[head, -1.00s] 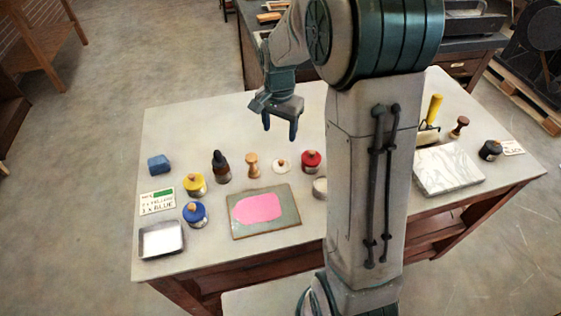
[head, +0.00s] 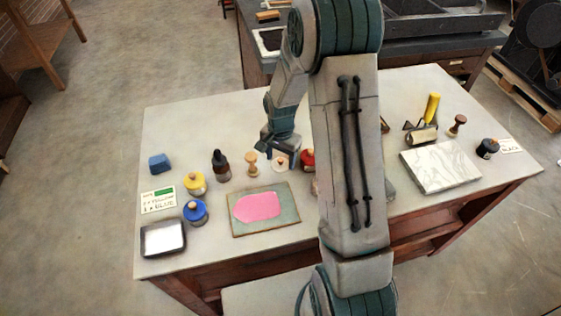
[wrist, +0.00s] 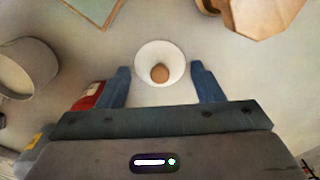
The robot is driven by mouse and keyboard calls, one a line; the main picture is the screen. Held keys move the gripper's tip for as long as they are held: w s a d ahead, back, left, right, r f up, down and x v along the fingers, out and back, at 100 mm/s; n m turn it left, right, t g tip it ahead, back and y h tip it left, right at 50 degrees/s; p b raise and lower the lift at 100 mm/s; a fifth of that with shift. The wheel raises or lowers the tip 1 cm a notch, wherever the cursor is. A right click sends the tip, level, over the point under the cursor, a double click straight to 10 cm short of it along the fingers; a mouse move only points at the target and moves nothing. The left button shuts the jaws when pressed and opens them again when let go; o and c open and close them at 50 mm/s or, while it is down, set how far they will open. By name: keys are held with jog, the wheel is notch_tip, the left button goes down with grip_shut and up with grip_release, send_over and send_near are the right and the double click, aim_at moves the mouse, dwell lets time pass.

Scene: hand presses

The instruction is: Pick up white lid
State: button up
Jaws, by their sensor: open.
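The white lid (wrist: 147,55) is a round white disc with a brown wooden knob. It lies on the table in the wrist view, just ahead of and between my fingertips. My gripper (wrist: 160,78) is open and empty, one blue finger to each side of the lid. In the head view the lid (head: 281,163) shows below my gripper (head: 279,152), which hangs over it. I cannot tell the exact height of the fingers above the table.
A red jar (head: 307,160) stands close to the right of the lid, and a wooden stamp handle (head: 251,163) to its left. A plate with a pink patch (head: 283,212) lies in front. An open round tin (wrist: 28,68) is at left in the wrist view.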

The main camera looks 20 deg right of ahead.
jog(key=shift+f, duration=0.3)
jog(key=c, duration=1.1)
jog(key=shift+s, duration=0.1)
grip_shut()
